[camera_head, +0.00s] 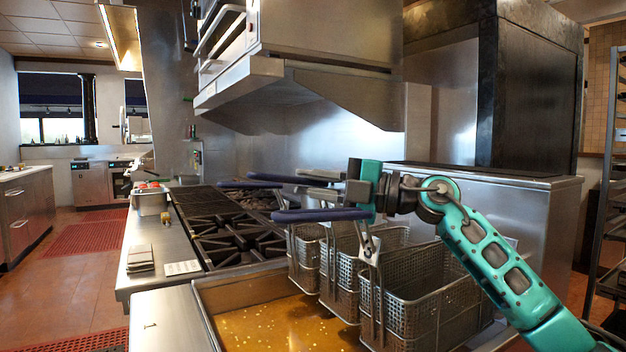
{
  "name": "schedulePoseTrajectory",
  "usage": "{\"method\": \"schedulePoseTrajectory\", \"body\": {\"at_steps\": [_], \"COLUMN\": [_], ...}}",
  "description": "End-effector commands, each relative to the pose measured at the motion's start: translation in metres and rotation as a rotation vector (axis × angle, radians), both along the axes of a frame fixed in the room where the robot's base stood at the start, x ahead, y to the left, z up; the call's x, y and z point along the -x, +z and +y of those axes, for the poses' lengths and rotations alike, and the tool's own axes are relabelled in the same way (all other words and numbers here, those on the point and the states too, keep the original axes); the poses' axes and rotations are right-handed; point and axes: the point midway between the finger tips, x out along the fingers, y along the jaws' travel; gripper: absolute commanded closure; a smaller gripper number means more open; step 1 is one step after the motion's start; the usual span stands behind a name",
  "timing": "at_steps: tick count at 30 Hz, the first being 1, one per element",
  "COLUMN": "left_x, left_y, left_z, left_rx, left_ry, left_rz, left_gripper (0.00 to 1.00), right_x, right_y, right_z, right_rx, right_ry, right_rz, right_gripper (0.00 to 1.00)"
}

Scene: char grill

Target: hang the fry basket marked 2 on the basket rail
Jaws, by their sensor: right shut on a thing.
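Three wire fry baskets with dark blue handles are at the fryer: a left one (306,258), a middle one (340,268) and a large right one (425,300). A small metal plate (369,249) is at the front of the right basket. No number can be read, so I cannot tell which is marked 2. My right gripper (328,187) is shut among the handles, just above the front handle (320,214). It is shut on a basket handle, but which basket's is unclear. The basket rail cannot be made out behind the baskets and arm. My left gripper is not in view.
The fryer vat (205,312) holds golden oil with floating bits. A black-grated burner range (235,240) adjoins it at the back left. A metal hood (300,85) hangs above. A steel cabinet (545,210) stands behind my right arm, and a rack (606,190) at far right.

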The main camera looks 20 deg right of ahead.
Motion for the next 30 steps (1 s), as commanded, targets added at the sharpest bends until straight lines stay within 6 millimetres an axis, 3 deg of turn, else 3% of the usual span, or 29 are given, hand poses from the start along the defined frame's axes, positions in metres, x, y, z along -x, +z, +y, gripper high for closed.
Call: {"method": "schedulePoseTrajectory", "body": {"at_steps": [9, 10, 19, 30], "left_x": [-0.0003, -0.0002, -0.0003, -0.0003], "left_y": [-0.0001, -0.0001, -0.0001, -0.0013], "left_z": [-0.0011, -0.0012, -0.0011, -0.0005], "left_rx": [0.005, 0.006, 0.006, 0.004], "left_ry": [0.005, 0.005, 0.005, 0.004], "left_rz": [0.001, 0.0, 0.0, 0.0], "left_gripper": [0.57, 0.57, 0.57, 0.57], "right_x": [0.0, 0.0, 0.0, 0.0054], "right_y": [-0.0009, -0.0009, -0.0008, -0.0038], "right_z": [-0.0004, -0.0005, -0.0003, -0.0086], "right_rx": [-0.003, -0.003, -0.003, -0.002], "right_ry": [-0.001, -0.001, -0.001, -0.003], "right_rz": [0.002, 0.002, 0.002, 0.006], "right_gripper": [1.0, 0.82, 0.53, 0.53]}}
